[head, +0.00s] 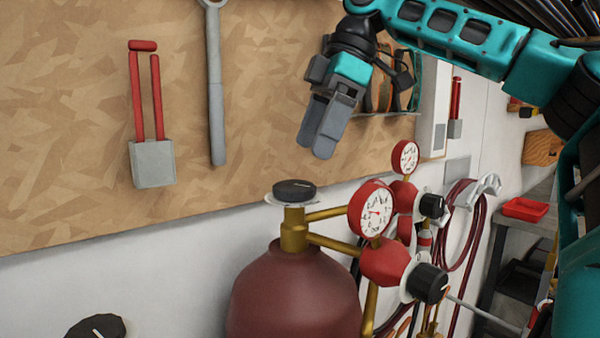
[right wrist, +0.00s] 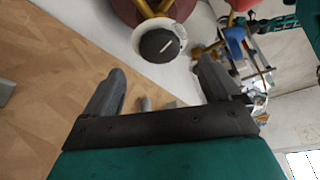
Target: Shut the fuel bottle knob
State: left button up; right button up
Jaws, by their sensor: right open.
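The dark red bottle (head: 292,300) stands upright in front of the wall, with a brass neck on top. A black knob (head: 294,190) with a white mark sits on the neck over a white disc. In the right wrist view a black knob (right wrist: 160,45) with a white line shows on a white disc, beyond the fingertips. My right gripper (head: 316,148) is above the bottle knob and slightly right of it, apart from it, pointing down. In the wrist view the right gripper (right wrist: 162,68) is open and empty. My left gripper is not in view.
Two red regulators with gauges (head: 376,209) and black side knobs (head: 430,283) stand right of the neck. Another black knob (head: 97,328) shows at the bottom left. A wooden board (head: 80,75) with hanging tools is behind. Red hoses (head: 462,230) hang at right.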

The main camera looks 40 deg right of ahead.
aim_at(296, 184)
jog(key=x, duration=0.6)
jog(key=shift+w+f, duration=0.1)
jog(key=c, duration=1.1)
